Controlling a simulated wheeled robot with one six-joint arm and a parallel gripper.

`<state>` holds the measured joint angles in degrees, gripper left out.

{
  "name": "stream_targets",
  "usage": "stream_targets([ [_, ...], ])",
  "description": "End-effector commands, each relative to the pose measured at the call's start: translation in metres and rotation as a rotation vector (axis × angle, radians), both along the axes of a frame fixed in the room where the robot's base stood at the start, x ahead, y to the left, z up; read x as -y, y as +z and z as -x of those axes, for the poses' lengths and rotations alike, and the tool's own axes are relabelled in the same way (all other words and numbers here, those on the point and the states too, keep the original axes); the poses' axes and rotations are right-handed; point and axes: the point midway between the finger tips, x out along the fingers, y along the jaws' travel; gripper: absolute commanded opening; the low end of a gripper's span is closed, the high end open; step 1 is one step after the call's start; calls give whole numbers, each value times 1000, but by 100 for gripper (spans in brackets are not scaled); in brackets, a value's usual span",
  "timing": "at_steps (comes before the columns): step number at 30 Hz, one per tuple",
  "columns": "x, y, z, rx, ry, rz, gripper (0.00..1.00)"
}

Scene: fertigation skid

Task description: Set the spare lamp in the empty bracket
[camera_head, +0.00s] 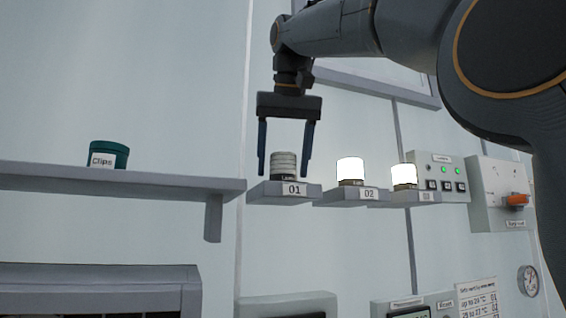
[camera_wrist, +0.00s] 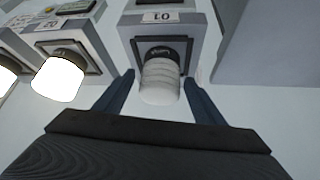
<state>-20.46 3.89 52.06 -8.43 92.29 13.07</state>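An unlit, ribbed whitish lamp (camera_head: 283,165) with a dark labelled base stands upright on the bracket marked 01 (camera_head: 256,191). In the wrist view the same lamp (camera_wrist: 160,80) sits within the square recess of bracket 01 (camera_wrist: 195,48). My gripper (camera_head: 285,165) is open, pointing down, with one finger on each side of the lamp and visible gaps between. In the wrist view the fingers of my gripper (camera_wrist: 160,92) also stand apart from the lamp. Lit lamps stand on bracket 02 (camera_head: 336,199) and bracket 03 (camera_head: 408,199).
A shelf (camera_head: 120,181) at the left carries a green Clips tub (camera_head: 109,154). Right of the brackets are a control box (camera_head: 440,170) with green lights and a box with an orange switch (camera_head: 515,200). A grey cabinet (camera_head: 100,290) stands lower left. The wall above the shelf is clear.

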Motion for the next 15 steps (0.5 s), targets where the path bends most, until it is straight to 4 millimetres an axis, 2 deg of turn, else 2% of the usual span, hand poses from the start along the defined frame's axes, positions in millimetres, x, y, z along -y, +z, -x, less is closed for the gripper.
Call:
stream_targets([
  [8,0,3,1,0,0,0,63],
  [11,0,11,5,3,1,-1,63],
  [15,1,33,18,4,1,-1,63],
])
